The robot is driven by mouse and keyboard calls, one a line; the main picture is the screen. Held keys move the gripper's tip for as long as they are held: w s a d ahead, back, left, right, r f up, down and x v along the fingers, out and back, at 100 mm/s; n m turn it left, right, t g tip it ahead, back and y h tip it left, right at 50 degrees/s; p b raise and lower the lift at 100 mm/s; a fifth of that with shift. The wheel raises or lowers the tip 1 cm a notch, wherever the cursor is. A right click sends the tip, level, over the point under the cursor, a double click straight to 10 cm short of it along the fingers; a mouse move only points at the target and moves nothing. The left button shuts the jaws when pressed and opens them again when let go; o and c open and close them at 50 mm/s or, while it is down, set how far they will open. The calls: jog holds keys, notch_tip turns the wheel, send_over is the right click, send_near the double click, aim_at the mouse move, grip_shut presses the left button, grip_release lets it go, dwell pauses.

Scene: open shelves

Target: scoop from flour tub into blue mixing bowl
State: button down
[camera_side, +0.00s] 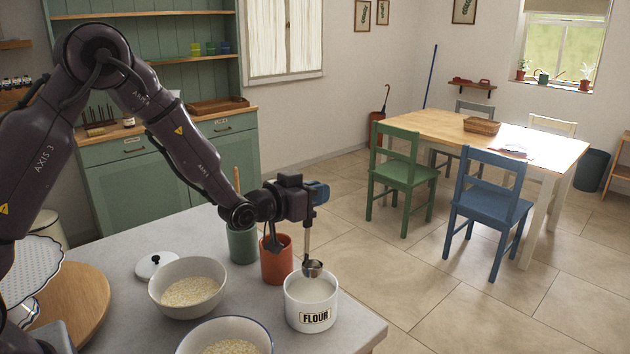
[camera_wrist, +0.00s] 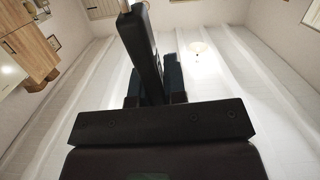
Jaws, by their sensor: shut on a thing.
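The white flour tub (camera_side: 312,302), labelled FLOUR, stands open near the counter's right corner. My gripper (camera_side: 314,193) is above it, shut on the upper end of a metal scoop (camera_side: 313,268). The scoop hangs upright, its cup at the tub's mouth; I cannot tell whether it touches the flour or holds any. A pale bowl with a dark blue rim (camera_side: 226,324) is at the bottom edge, partly cut off, with pale grainy contents. No fully blue bowl shows. The wrist view shows dark gripper parts against a pale background; the scoop cannot be made out there.
A second pale bowl (camera_side: 188,309) with grainy contents stands left of the tub. An orange pot (camera_side: 277,267) and a green pot (camera_side: 243,246) stand close behind the tub. A white lid (camera_side: 156,264) and a round wooden board (camera_side: 78,305) lie farther left.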

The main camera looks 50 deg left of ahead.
jog(key=shift+s+d+f, duration=0.1)
jog(key=shift+s+f, duration=0.1)
jog(key=shift+f, duration=1.4)
jog(key=shift+s+d+f, duration=0.1)
jog(key=shift+s+f, duration=0.05)
jog(key=shift+f, duration=1.45)
notch_tip(320, 180, up, 11)
send_over(304, 226)
jog(key=w, duration=0.4)
jog(key=shift+s+a+r, duration=0.1)
jog(key=shift+s+a, duration=0.1)
jog(key=shift+s, duration=0.05)
